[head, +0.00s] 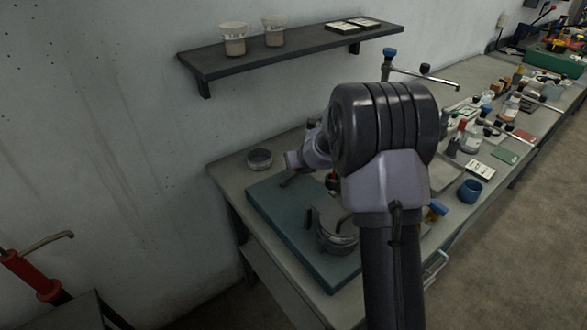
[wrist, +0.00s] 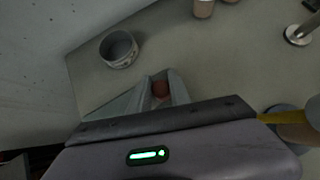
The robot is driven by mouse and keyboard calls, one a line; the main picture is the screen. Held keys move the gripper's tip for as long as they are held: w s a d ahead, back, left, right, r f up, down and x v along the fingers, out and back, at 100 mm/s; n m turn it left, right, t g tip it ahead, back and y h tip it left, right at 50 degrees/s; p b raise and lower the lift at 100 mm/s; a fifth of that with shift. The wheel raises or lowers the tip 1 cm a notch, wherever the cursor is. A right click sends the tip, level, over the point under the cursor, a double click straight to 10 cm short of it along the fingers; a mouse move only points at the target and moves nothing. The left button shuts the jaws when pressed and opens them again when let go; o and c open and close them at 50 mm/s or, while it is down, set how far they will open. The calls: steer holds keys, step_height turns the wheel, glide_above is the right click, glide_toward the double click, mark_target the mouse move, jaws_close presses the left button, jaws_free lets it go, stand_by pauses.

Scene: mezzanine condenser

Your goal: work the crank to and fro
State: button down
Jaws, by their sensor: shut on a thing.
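In the wrist view, my gripper (wrist: 164,84) is shut on a reddish-brown knob (wrist: 160,90), which looks like the crank's handle. The knob sits between the two grey fingers, and the rest of the crank is hidden below my gripper body. In the head view, a round metal device (head: 336,240) stands on a teal base plate (head: 285,231) on the bench. A small red part (head: 332,180) shows beside my arm above the plate. My wrist and arm cover much of the device, so the crank's angle cannot be told.
A round grey dish (head: 259,159) sits at the bench's back left corner; it also shows in the wrist view (wrist: 119,49). A dark wall shelf (head: 300,53) holds two cups. A blue cup (head: 470,190) and several bottles crowd the bench on the right.

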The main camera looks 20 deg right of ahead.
steer(key=shift+s+f+m+h+b, duration=0.15)
steer(key=shift+s+m+h+b, duration=0.2)
steer(key=shift+m+b, duration=0.35)
steer(key=c, duration=1.2)
jaws_free()
steer(key=shift+a, duration=0.15)
steer(key=p+v, duration=0.5)
steer(key=v, duration=1.2)
steer(key=shift+r, duration=0.25)
